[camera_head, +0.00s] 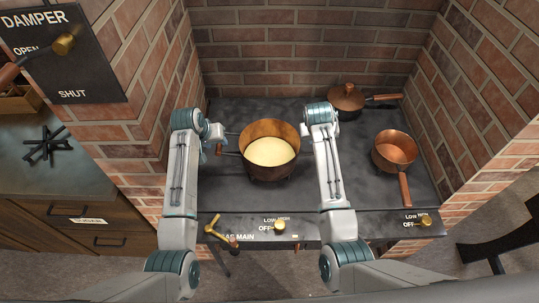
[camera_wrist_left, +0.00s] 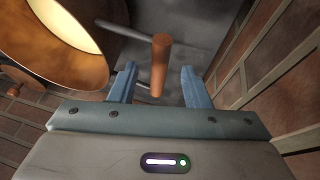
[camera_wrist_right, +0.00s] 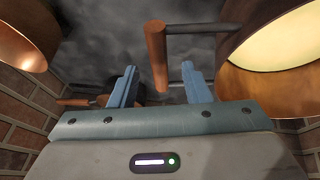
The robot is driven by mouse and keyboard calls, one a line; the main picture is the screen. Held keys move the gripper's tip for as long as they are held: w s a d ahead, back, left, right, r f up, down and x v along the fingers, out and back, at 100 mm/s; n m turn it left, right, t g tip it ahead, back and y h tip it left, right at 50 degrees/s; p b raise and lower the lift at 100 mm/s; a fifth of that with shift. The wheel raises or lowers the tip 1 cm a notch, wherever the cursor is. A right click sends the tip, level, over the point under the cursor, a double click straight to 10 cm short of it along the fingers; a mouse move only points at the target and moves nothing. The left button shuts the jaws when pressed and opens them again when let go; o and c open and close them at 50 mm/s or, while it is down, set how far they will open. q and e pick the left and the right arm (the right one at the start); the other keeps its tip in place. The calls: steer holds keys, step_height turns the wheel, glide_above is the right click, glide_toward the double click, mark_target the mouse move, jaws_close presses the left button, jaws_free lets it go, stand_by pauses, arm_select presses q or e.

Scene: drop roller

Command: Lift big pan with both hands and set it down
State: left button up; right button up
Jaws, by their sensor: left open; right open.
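The big copper pan (camera_head: 257,130) holds a pale cream filling and stands on the dark stove top between my two arms. It also shows at the upper left of the left wrist view (camera_wrist_left: 65,65) and the right edge of the right wrist view (camera_wrist_right: 285,85). My left gripper (camera_head: 219,143) is open at the pan's left side, its fingers on either side of a copper-coloured side handle (camera_wrist_left: 161,60). My right gripper (camera_wrist_right: 159,70) is open, with the other handle (camera_wrist_right: 156,50) between its fingers. In the head view my right arm hides that handle.
A lidded copper pot (camera_head: 346,98) stands at the back right, and a small copper saucepan (camera_head: 394,150) stands to the right, its handle towards the front. Brick walls close the back and sides. Brass knobs (camera_head: 279,226) line the stove front (camera_head: 310,229). Bare stove top (camera_head: 230,108) lies behind the pan.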

mark_target(221, 147)
arm_select(q)
steer(key=x, duration=0.6)
arm_select(e)
steer(key=x, duration=0.6)
arm_select(q)
steer(key=shift+s, duration=0.1)
arm_select(e)
steer(key=shift+s+r, duration=0.1)
arm_select(q)
jaws_close()
arm_select(e)
jaws_close()
arm_select(q)
steer(key=shift+r, duration=0.15)
